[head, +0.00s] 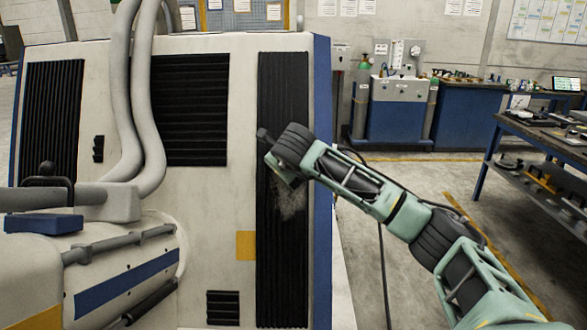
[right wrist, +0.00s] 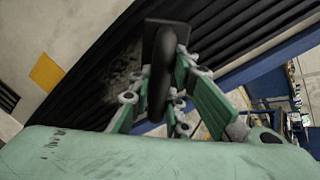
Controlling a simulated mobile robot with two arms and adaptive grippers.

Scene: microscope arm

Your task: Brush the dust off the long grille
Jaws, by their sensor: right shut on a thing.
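The long grille (head: 282,285) is a tall black slatted panel at the right edge of the machine's pale front. A pale grey dust patch (head: 291,203) lies on its middle part, just below my right gripper. My right gripper (head: 282,174) is in front of the grille, its fingers partly hidden by the wrist. In the right wrist view its green fingers (right wrist: 160,98) are shut on the dark handle of a brush (right wrist: 166,42). The brush's flat black head faces the grille slats; I cannot tell whether it touches them. Its dark end also shows in the head view (head: 263,136). My left gripper is not in view.
A wide grille (head: 190,110) and another tall grille (head: 50,115) are on the same panel. Thick grey hoses (head: 146,90) hang left of centre. A workbench with tools (head: 545,130) stands at right. The floor between is mostly clear.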

